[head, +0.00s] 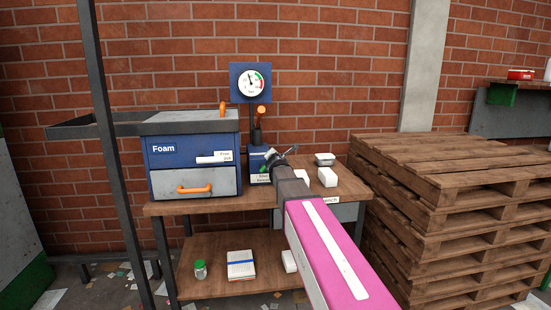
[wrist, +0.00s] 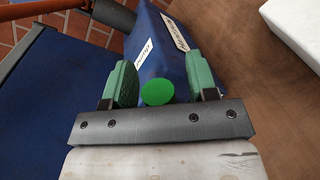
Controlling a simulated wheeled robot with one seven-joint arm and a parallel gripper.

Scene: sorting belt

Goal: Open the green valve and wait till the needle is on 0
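The green valve is a round green knob (wrist: 157,91) on a blue box (wrist: 165,45) with white labels. In the wrist view it shows between the green pads of my gripper (wrist: 160,82), nearer the left finger, with a gap to the right finger. I cannot tell whether it touches. In the head view my gripper (head: 271,165) is at the front of the blue box (head: 257,161), and the knob is not clearly visible. The round white gauge (head: 251,82) is on a blue panel above; its needle points up and slightly left. Its numbers are too small to read.
An orange-tipped lever (head: 261,111) stands above the box. A blue Foam cabinet (head: 194,152) with an orange-handled drawer is to its left. White blocks (head: 327,177) lie to the right on the wooden bench (head: 165,209). Stacked pallets (head: 450,190) stand at right.

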